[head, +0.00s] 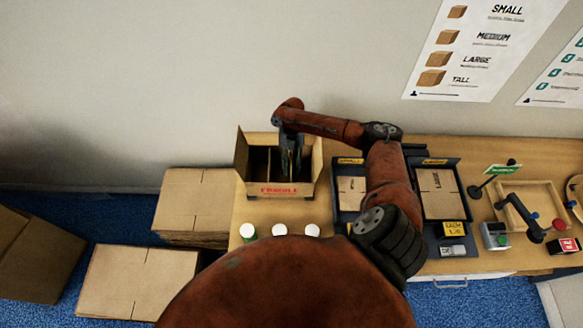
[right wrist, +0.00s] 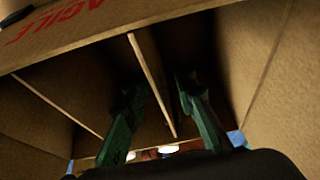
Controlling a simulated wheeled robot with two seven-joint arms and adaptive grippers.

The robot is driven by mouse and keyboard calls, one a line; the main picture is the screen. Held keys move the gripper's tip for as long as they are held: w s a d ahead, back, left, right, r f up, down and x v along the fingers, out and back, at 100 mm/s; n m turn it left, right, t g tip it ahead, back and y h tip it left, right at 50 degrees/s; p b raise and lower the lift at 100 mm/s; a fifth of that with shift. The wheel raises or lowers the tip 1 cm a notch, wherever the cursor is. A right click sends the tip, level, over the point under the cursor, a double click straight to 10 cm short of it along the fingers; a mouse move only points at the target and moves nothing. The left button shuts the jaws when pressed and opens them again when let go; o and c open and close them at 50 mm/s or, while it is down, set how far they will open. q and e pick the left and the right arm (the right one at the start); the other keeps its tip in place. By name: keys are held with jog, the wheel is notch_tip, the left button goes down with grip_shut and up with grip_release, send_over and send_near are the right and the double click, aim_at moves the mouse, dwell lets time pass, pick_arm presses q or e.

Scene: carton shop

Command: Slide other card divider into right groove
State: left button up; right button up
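The open brown carton (head: 279,189) with red lettering stands on the bench, flaps up. My right gripper (head: 291,158) reaches down inside its right part. In the right wrist view, its green fingers (right wrist: 160,95) are spread, one on each side of the pale upper edge of a card divider (right wrist: 152,83), with dark gaps between. The divider stands upright in the carton. A pale card edge (head: 270,160) also shows left of the gripper in the head view. The grooves and the divider's lower end are hidden. My left gripper is not in view.
Three white-topped bottles (head: 280,230) stand in front of the carton. Dark trays with flat cartons (head: 437,191) lie to the right, beyond my right arm. Stacked flat cartons (head: 195,200) lie to the left of the bench. A wall is behind.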

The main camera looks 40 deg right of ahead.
jog(key=v, duration=1.2)
jog(key=shift+d, duration=0.1)
jog(key=shift+f, duration=0.1)
jog(key=shift+s+a+r+p+x, duration=0.15)
jog(key=shift+p+x, duration=0.15)
jog(key=shift+x, duration=1.25)
jog(key=shift+s+a+p+x, duration=0.15)
jog(key=shift+p+x, duration=0.15)
jog(key=shift+x, duration=1.25)
jog(key=shift+s+a+r+p+x, duration=0.1)
jog(key=shift+p+x, duration=0.2)
jog(key=shift+x, duration=1.3)
jog(key=shift+f, duration=0.15)
